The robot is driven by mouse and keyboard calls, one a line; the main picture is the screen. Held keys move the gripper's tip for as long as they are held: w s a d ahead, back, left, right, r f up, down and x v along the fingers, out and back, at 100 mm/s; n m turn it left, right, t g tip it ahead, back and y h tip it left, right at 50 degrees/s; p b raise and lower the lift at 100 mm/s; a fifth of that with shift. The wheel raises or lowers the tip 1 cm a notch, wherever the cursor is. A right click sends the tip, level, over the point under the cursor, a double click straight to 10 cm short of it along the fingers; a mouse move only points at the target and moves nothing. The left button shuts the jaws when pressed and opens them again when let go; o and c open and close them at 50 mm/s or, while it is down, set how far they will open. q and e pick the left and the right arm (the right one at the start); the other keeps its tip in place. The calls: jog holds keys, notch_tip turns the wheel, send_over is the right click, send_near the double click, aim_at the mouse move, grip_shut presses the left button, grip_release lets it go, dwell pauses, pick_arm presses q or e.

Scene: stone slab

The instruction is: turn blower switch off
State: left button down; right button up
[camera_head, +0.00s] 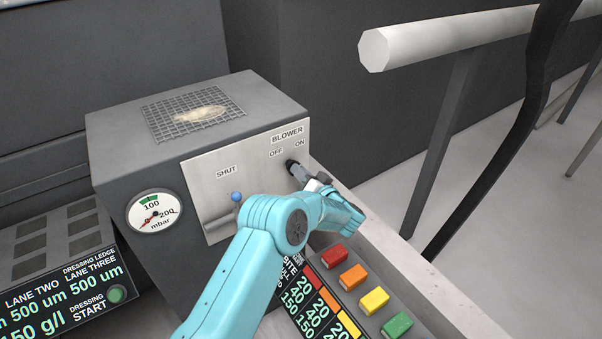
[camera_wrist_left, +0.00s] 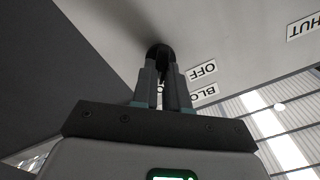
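The blower switch (camera_head: 292,164) is a small black knob on the light metal panel, below the OFF and ON labels. My left gripper (camera_head: 298,172) reaches it from the front right. In the left wrist view the black switch (camera_wrist_left: 159,51) sits at the tips of my left gripper (camera_wrist_left: 161,72), with a dark part between the two close-set fingers. The fingers look shut on it. The OFF label shows just right of the fingertips there. The fingers partly hide the switch, so I cannot tell its setting. My right gripper is not in view.
A blue-tipped SHUT lever (camera_head: 236,197) is left of the switch on the same panel. A pale rail (camera_head: 455,38) stands at the right.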

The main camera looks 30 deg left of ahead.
pick_arm(q)
jog(key=shift+s+f+n+b, duration=0.1)
jog(key=shift+n+b, duration=3.85)
jog(key=shift+b, duration=0.15)
jog(key=shift+s+f+n+b, duration=0.1)
jog(key=shift+n+b, duration=3.85)
jog(key=shift+b, duration=0.15)
jog(key=shift+r, duration=0.1)
jog(key=c, duration=1.1)
grip_release()
jog(key=shift+c, duration=0.2)
jog(key=v, duration=1.6)
